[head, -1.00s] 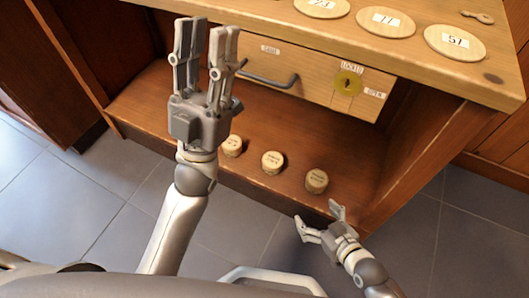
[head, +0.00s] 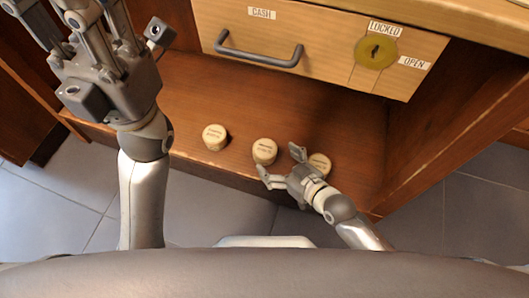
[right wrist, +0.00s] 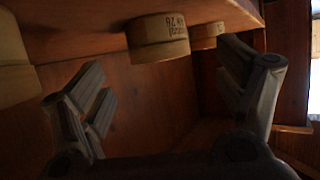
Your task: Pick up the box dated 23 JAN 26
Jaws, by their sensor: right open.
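Three small round pale wooden boxes stand in a row on the lower shelf: the left box (head: 215,137), the middle box (head: 264,151) and the right box (head: 319,164). Their lids carry dark print too small to read. My right gripper (head: 280,164) is open and empty beside the middle box, partly covering the right box. The right wrist view appears upside down; the middle box (right wrist: 158,40) shows between the fingers, with inverted print seeming to include "26". The date 23 JAN 26 is not legible. My left gripper (head: 80,20) is raised at upper left, fingers apart, tips cut off.
Above the shelf (head: 180,100) is a drawer front with a dark handle (head: 258,50), a CASH label and a yellow lock plate (head: 376,52) marked LOCKED and OPEN. Side panels bound the shelf. Right of the boxes the shelf is clear.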

